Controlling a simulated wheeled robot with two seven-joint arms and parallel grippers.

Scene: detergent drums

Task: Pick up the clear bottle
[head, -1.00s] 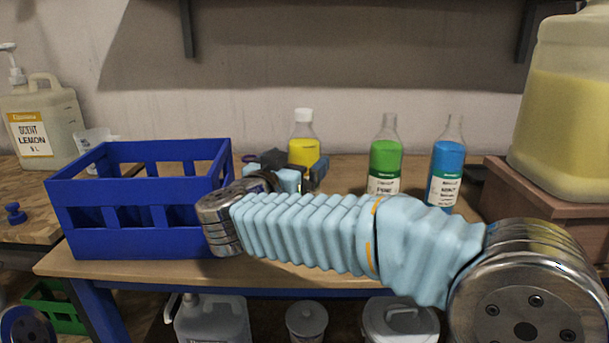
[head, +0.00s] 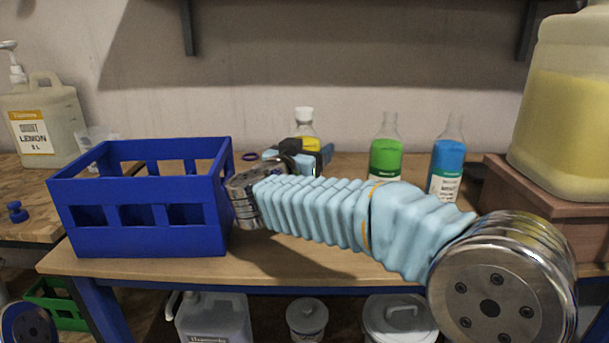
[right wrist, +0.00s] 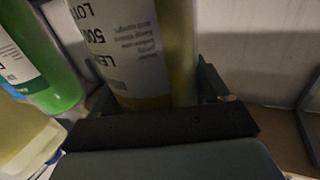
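A see-through bottle with yellow liquid and a white cap (head: 304,116) stands at the back of the bench, its lower part hidden behind my right gripper (head: 314,150). In the right wrist view the bottle, with a white label (right wrist: 122,40), stands between the dark fingers of the right gripper (right wrist: 158,92). The fingers look open around it; contact is not clear. Two more see-through bottles stand to the right, one with green liquid (head: 386,158) and one with blue (head: 448,160). My left gripper is not in view.
A blue crate (head: 140,243) stands on the bench at left, close to my right wrist. A large yellow-filled container (head: 565,120) sits on a brown box (head: 560,203) at right. A lemon jug (head: 40,120) stands far left.

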